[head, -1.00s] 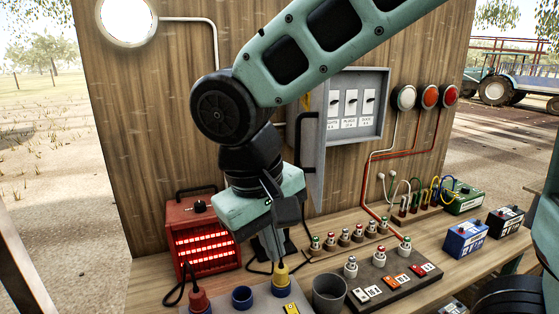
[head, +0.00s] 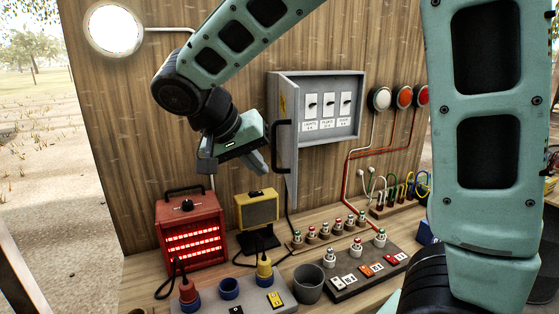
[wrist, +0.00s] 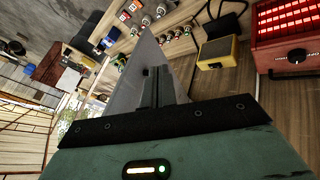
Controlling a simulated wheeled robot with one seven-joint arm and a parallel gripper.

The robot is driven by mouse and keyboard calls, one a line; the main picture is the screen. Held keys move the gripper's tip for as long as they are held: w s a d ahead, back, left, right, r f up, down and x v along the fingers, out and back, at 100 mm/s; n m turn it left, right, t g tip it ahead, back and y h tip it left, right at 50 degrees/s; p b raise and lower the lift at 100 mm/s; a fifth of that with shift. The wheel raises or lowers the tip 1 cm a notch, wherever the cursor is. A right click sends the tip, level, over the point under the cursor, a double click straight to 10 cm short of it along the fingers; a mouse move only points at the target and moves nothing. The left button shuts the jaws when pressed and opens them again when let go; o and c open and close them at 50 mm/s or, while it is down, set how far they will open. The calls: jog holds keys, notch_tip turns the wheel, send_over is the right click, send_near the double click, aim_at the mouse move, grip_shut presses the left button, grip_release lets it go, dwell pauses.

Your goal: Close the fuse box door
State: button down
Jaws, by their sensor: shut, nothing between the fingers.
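The grey fuse box (head: 340,124) is fixed to the wooden wall, with several labelled switches showing inside. Its door (head: 287,135) stands open on the left side, swung out from the wall, with a dark handle on its outer face. My gripper (head: 262,170) is left of the door, its fingers shut and empty, close to the door's outer face. I cannot tell whether they touch it. In the wrist view the grey door (wrist: 143,75) rises just beyond the fingers (wrist: 157,75).
A red heater-like box (head: 190,230) and a yellow box (head: 257,211) stand on the bench below. A grey cup (head: 308,284), fuses and a switch strip (head: 367,273) are in front. Round lamps (head: 404,97) sit right of the fuse box. My arm link covers the right side.

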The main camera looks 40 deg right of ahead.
aim_at(292, 181)
jog(key=shift+s+d+f+p, duration=0.15)
jog(key=shift+s+d+p, duration=0.25)
jog(key=shift+d, duration=0.25)
jog(key=shift+s+d+f+p, duration=0.2)
jog(key=shift+s+d+p, duration=0.15)
jog(key=shift+d, duration=0.35)
jog(key=shift+s+d+f+p, duration=0.15)
jog(key=shift+s+d+p, duration=0.2)
jog(key=shift+d, duration=0.3)
